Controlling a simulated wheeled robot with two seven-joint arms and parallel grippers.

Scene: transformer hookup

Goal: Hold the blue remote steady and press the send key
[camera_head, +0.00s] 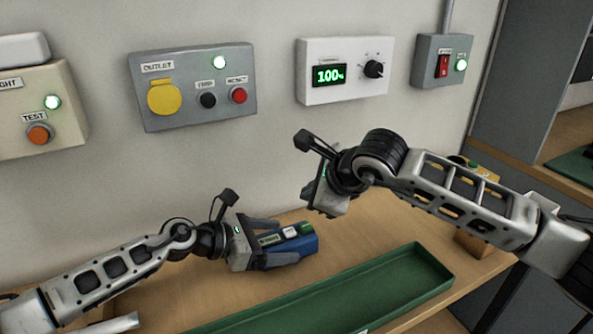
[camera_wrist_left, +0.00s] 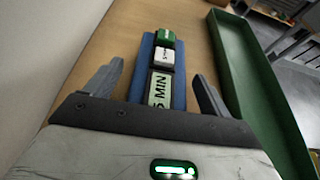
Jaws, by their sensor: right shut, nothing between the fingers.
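The blue remote (camera_head: 307,245) lies on the wooden table. In the left wrist view the remote (camera_wrist_left: 179,92) shows a display reading "5 MIN" (camera_wrist_left: 160,88), a small white label (camera_wrist_left: 167,57) too small to read surely, and a green key (camera_wrist_left: 165,37) at its far end. My left gripper (camera_head: 282,240) is open, with one finger on each side of the remote; in the left wrist view (camera_wrist_left: 160,82) gaps show between fingers and remote. My right gripper (camera_head: 318,203) is shut and empty, raised above the table near the wall; its fingertips are hard to make out.
A green tray (camera_head: 425,252) lies along the table's front, close to the remote. A yellow item (camera_head: 485,172) is partly behind my right arm.

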